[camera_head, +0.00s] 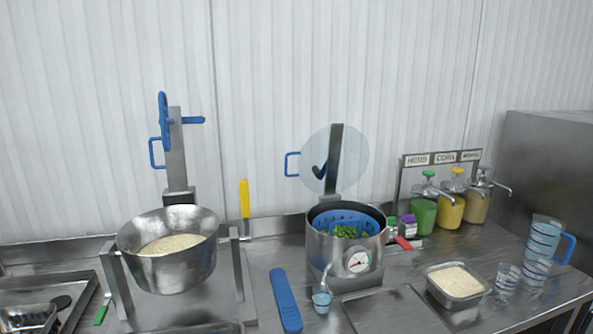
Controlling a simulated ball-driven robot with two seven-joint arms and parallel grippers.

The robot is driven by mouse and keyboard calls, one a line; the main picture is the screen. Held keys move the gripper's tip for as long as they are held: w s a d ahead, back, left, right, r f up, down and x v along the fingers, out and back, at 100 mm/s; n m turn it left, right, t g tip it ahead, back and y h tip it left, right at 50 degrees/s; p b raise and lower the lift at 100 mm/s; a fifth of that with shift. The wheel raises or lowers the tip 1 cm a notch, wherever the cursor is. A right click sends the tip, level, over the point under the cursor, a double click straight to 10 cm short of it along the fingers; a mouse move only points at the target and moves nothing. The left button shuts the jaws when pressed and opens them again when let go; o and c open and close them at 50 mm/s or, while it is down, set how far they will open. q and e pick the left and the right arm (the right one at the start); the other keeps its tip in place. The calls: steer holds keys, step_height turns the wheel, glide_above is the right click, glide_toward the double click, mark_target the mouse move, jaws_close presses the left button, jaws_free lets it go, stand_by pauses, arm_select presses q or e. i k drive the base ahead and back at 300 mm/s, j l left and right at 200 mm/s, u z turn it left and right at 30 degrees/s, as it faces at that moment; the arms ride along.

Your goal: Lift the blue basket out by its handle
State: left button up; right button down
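The blue basket (325,222) sits inside the steel pot (325,250) with a round dial, right of centre. Green pieces (347,232) lie in it. A dark upright bar (335,150) rises behind the pot, partly covered by a translucent disc with a tick mark (350,158). A blue loop handle (291,164) shows left of this bar; I cannot tell whether it joins the basket. Neither of my grippers is in view.
A steel bowl of grain (165,275) stands on a frame at left. A grain tray (457,290), measuring jugs (543,238) and pump bottles (449,210) stand at right.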

mark_target(345, 235)
steer(key=i+l, duration=0.1)
steer(key=l, duration=0.3)
steer(key=i+l+z, duration=0.15)
steer(key=l, duration=0.25)
steer(key=i+l, duration=0.15)
steer(key=l, duration=0.2)
steer(key=k+l+z, duration=0.05)
